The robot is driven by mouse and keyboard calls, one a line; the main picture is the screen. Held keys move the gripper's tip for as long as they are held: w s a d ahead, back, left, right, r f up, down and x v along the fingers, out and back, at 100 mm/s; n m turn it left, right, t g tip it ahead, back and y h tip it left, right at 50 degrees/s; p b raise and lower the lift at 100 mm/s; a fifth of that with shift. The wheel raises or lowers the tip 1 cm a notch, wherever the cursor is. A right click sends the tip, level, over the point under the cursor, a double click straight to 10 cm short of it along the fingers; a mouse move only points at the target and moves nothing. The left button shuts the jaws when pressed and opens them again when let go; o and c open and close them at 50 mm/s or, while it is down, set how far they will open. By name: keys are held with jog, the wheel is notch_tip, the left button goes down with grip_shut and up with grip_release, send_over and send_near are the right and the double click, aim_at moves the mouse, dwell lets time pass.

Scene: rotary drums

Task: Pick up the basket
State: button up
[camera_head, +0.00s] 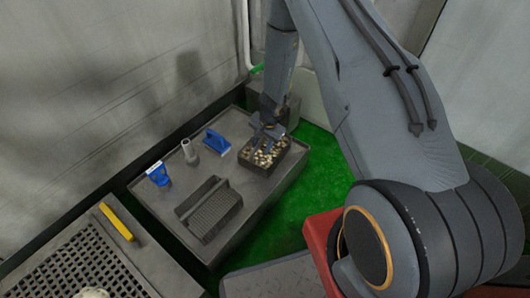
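A dark box-shaped basket (251,161) with beige and brown pieces in it stands at the right end of the grey table. A second dark, basket-like thing with a slotted sloping face (214,213) lies near the table's front edge, apart from my gripper.
A blue-and-white packet (158,175), a grey cylinder (189,151) and a blue tool-like thing (217,141) stand along the table's back. A grate (75,268) with a yellow bar (116,222) is at lower left. Green floor (328,180) lies right of the table (160,201).

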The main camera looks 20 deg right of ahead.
jog(key=shift+w+f, duration=0.1)
jog(key=shift+f, duration=0.2)
jog(key=shift+r, duration=0.1)
grip_shut()
jog(key=shift+r, duration=0.1)
